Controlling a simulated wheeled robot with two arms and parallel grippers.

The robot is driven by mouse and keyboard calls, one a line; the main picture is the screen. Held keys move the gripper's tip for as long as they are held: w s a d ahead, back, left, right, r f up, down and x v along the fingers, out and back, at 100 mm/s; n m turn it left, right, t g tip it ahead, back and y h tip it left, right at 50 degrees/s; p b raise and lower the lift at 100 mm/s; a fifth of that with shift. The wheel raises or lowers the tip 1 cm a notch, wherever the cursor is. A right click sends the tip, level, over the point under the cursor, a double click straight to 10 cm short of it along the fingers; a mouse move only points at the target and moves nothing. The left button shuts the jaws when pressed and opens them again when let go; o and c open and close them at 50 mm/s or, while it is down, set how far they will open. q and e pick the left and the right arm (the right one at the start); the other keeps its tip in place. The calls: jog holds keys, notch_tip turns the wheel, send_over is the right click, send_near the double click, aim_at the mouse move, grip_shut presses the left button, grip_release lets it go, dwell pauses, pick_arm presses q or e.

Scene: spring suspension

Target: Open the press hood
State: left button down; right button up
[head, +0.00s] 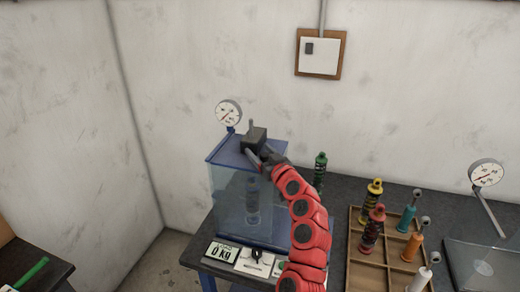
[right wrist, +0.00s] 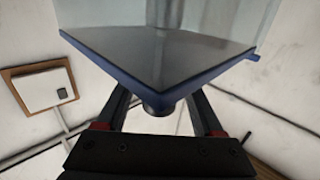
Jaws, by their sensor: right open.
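The press hood (head: 229,190) is a see-through box with blue edges on the dark bench. It looks closed over a blue shock absorber (head: 252,205). My right gripper (head: 257,157) is at the hood's upper edge, beside a dark block on top. In the right wrist view, the open fingers of my right gripper (right wrist: 162,100) stand on both sides of a small dark round part, close to a blue-edged corner of the hood (right wrist: 150,50). I cannot tell whether they touch it. My left gripper is not in view.
A wooden tray (head: 352,245) with several coloured shocks stands right of my arm. A green shock (head: 320,170) stands behind. Gauges (head: 228,112) and a wall switch (head: 320,53) are behind.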

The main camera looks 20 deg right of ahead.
jog(key=shift+w, duration=0.1)
grip_shut()
dwell(0.4)
dwell(1.1)
